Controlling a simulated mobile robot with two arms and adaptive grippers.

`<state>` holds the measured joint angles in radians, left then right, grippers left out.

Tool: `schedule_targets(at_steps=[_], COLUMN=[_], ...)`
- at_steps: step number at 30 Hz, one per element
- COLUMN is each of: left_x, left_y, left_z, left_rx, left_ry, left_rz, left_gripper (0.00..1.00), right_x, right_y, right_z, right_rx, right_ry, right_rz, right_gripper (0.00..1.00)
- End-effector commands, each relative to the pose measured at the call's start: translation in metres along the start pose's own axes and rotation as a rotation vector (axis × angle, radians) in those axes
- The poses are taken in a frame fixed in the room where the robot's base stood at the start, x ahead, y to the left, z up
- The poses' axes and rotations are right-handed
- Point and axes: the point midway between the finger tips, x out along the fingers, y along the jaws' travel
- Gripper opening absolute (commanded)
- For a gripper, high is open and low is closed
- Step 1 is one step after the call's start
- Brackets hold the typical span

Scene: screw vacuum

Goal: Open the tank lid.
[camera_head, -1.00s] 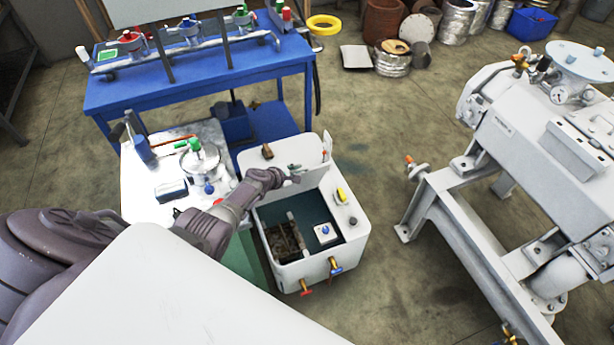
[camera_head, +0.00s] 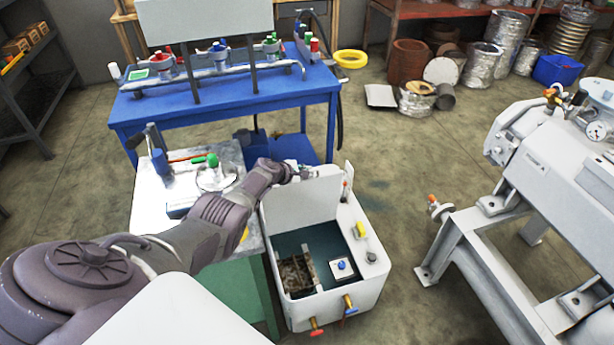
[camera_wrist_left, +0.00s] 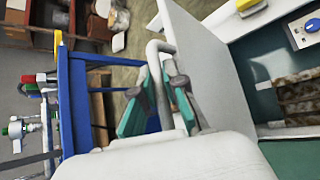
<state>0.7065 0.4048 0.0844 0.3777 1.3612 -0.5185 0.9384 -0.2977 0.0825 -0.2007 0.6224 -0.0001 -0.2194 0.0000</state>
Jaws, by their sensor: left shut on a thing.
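The white tank (camera_head: 372,288) stands open, with its dark interior (camera_head: 318,240) showing. Its white lid (camera_head: 305,205) stands raised, close to upright, along the tank's back side. My left gripper (camera_head: 304,173) is at the lid's top edge, its arm reaching in from the left. In the left wrist view, the gripper's teal fingers (camera_wrist_left: 158,98) are shut around a bent grey metal handle (camera_wrist_left: 157,75) beside the lid panel (camera_wrist_left: 215,65). The exact contact is partly hidden by the fingers. My right gripper is out of view.
A blue bench (camera_head: 240,103) is behind. A large grey machine frame (camera_head: 470,245) stands right, with free floor between.

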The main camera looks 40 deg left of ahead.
Motion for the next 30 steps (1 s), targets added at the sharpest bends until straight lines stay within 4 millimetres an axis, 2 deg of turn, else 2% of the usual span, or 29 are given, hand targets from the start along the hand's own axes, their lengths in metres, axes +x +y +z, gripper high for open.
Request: schedule_targets(at_steps=[5, 6, 10, 22, 30], left_x=[-0.001, -0.001, -0.001, -0.002, -0.018], left_y=[0.002, 0.001, 0.001, 0.0, 0.002], left_z=[-0.002, -0.002, -0.002, -0.002, -0.006], left_rx=[0.001, 0.001, 0.0, 0.001, 0.006], left_ry=[0.005, 0.005, 0.004, 0.003, 0.006], left_rz=[0.003, 0.003, 0.002, 0.0, 0.003], left_gripper=[0.0, 0.16, 0.37, 0.37, 0.37], right_x=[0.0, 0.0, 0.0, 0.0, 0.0], right_y=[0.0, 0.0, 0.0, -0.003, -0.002], right_z=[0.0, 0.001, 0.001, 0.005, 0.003], right_rx=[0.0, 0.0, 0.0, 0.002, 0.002], right_ry=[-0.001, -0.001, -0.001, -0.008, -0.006], right_rz=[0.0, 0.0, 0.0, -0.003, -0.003], right_gripper=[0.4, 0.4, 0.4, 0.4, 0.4])
